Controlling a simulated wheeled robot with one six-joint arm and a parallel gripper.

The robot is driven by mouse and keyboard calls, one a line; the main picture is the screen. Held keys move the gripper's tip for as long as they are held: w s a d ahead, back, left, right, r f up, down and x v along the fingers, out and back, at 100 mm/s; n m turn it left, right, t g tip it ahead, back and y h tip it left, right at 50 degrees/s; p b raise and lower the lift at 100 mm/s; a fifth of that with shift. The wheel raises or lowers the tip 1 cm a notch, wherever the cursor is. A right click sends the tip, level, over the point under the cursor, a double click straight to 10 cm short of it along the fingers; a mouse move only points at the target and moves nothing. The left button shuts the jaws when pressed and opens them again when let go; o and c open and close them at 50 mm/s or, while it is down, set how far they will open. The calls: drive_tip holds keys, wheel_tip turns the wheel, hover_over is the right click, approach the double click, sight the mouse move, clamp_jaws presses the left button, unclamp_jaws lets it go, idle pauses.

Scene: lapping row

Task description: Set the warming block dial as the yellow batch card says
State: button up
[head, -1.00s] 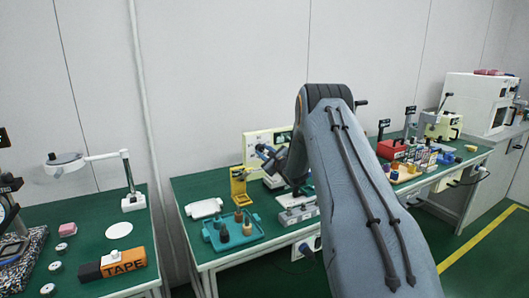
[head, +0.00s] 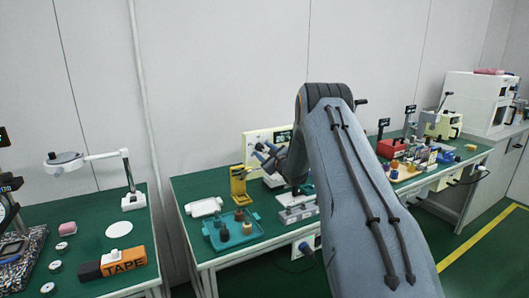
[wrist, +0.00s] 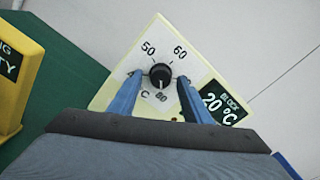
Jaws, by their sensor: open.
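The warming block's cream panel (wrist: 115,88) fills the middle of the wrist view, tilted. Its black round dial (wrist: 160,74) has 50, 60 and 80 readable around it. A pale mark on the knob seems to point down toward 80. A dark display (wrist: 222,104) reads BLOCK 20 °C. My gripper (wrist: 154,78) is open, with one blue finger on each side of the dial; I cannot tell whether they touch it. In the head view the panel (head: 251,143) stands behind my gripper (head: 262,153), and its dial is mostly hidden. I cannot make out a readable yellow batch card.
A yellow stand (head: 238,186) is left of the panel; a yellow lettered piece (wrist: 18,72) shows at the wrist view's left edge. A teal tray (head: 212,236) with small bottles and a white item (head: 206,206) lie in front.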

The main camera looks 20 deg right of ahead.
drive_tip(key=s, duration=0.7)
drive_tip(key=shift+s+d+b, duration=0.15)
drive_tip(key=shift+s+b, duration=0.2)
drive_tip(key=shift+s, duration=0.05)
